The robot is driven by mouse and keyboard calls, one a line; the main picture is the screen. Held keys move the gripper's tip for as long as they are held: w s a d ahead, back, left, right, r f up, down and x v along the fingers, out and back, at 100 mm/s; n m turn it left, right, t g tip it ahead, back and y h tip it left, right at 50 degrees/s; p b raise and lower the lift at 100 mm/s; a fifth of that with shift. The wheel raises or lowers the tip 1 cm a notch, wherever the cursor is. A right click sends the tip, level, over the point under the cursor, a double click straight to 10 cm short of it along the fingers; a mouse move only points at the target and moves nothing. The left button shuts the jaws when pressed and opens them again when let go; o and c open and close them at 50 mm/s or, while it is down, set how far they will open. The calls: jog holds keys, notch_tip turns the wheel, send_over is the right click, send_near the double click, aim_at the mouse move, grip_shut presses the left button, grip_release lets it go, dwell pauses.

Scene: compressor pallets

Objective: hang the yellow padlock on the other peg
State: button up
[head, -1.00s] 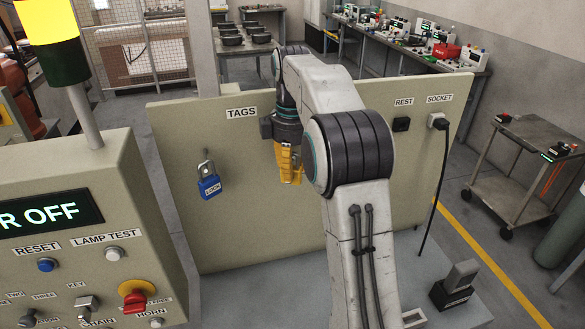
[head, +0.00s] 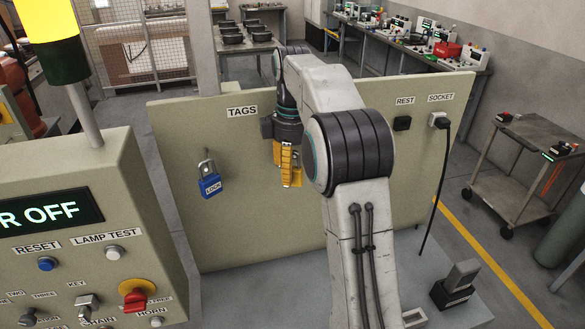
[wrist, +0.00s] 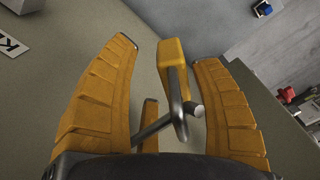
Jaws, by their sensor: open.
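The yellow padlock (wrist: 172,58) shows between my fingers in the wrist view, its grey shackle around a metal peg (wrist: 195,109). It appears to hang on that peg, with its body toward the top of the picture. My gripper (wrist: 168,88) is open, one orange-yellow finger on each side of the padlock, with visible gaps. In the head view my gripper (head: 287,166) is in front of the panel, right of the TAGS label, and largely hides the padlock and peg. A blue padlock (head: 209,187) marked LOCK hangs on a peg at the panel's left.
The beige panel (head: 240,235) also carries a black REST holder (head: 402,123) and a SOCKET with a plug (head: 438,120) and hanging cable at right. A control console (head: 85,205) with a beacon stands at front left. Panel space between the blue padlock and my gripper is clear.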

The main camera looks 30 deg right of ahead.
jog(key=shift+r, duration=0.1)
jog(key=shift+r, duration=3.6)
